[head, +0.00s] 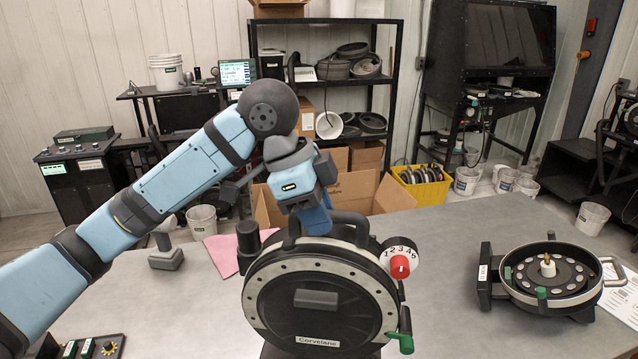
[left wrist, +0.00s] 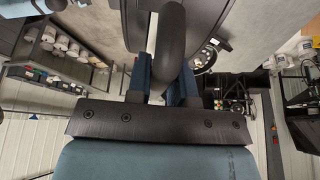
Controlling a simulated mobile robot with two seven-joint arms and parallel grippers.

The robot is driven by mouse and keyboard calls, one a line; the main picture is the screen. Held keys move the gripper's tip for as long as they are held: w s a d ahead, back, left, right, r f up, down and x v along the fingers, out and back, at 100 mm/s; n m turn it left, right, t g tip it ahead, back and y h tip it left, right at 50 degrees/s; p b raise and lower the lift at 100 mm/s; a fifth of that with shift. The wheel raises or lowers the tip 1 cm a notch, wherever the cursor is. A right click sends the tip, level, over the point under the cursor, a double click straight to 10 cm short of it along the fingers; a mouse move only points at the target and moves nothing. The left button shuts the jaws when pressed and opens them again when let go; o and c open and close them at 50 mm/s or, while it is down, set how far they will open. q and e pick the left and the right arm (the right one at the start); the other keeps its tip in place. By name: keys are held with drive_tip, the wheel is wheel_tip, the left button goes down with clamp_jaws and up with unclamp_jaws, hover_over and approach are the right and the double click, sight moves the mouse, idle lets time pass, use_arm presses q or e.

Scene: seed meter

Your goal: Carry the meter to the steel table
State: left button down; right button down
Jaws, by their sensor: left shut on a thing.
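The meter (head: 318,290) is a round black housing with a pale studded rim, a "Corvelane" label, a red-knobbed number dial and a green lever. It stands upright at the bottom middle of the head view. My left gripper (head: 316,222) comes down from above and is shut on its top handle. In the left wrist view the dark handle (left wrist: 168,50) passes between the blue fingers. The grey steel table (head: 450,235) spreads around and behind the meter. The meter's underside is cut off, so I cannot tell whether it touches the table. My right gripper is not in view.
An opened round unit (head: 548,272) lies at the table's right, beside papers (head: 622,295). A pink cloth (head: 228,250) and a grey-based object (head: 166,260) lie at the left. Cardboard boxes (head: 350,190) and a yellow bin (head: 425,190) stand behind. Table between meter and opened unit is clear.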

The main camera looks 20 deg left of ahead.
sight(288, 236)
use_arm(q)
wheel_tip(288, 236, down, 12)
drive_tip(key=shift+f+p, duration=0.25)
drive_tip(key=shift+p, duration=0.3)
drive_tip(key=c, duration=1)
unclamp_jaws()
drive_tip(key=shift+s+f, duration=0.1)
drive_tip(key=shift+f, duration=0.05)
drive_tip(key=b+v, duration=0.1)
drive_tip(key=v, duration=1)
drive_tip(key=shift+a+r, duration=0.2)
drive_tip(key=shift+r, duration=0.35)
